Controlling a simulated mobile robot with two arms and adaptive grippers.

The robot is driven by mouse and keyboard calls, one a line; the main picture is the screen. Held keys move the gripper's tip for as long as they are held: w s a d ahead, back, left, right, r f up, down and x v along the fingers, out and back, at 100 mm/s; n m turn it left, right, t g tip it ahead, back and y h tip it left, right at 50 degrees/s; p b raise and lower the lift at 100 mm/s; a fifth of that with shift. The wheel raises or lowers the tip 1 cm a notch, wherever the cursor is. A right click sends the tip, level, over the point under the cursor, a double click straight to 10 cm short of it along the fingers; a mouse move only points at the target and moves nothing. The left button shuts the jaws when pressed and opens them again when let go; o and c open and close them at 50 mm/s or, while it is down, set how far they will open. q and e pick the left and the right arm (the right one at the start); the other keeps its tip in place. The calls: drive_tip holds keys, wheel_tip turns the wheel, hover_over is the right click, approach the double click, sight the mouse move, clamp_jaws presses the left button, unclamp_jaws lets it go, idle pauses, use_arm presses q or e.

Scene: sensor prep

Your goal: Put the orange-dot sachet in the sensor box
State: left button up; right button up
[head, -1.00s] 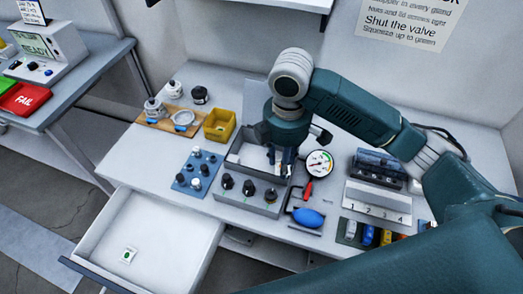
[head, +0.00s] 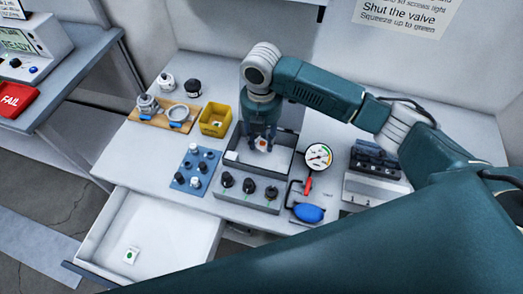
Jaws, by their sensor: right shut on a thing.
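My right gripper (head: 262,146) points down over the open grey box (head: 293,158), which I take as the sensor box. It is shut on a small white sachet with an orange dot (head: 264,143). The sachet shows between and below the fingers, within the outline of the box's open compartment; I cannot tell whether it touches the floor of it. A small white item (head: 232,156) is at the left of the compartment. My left gripper is not in view.
A gauge (head: 318,156) with a blue bulb (head: 309,212) is to the right, a yellow bin (head: 215,120) to the left. An open drawer (head: 165,225) holds a green-dot sachet (head: 130,255).

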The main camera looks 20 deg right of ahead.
sight(261, 143)
wheel_tip(261, 143, down, 3)
drive_tip(key=shift+a+f, duration=0.1)
drive_tip(key=shift+f, duration=0.05)
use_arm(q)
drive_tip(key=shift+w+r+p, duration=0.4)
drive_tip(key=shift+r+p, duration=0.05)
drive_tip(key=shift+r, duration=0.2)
use_arm(e)
drive_tip(key=shift+f, duration=2.2)
drive_tip(key=o, duration=0.8)
drive_tip(key=shift+f, duration=0.1)
wheel_tip(261, 143, up, 12)
drive_tip(key=shift+r+b, duration=0.2)
drive_tip(key=shift+b, duration=0.65)
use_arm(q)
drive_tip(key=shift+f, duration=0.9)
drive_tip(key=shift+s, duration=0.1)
use_arm(e)
drive_tip(key=shift+s+f, duration=0.1)
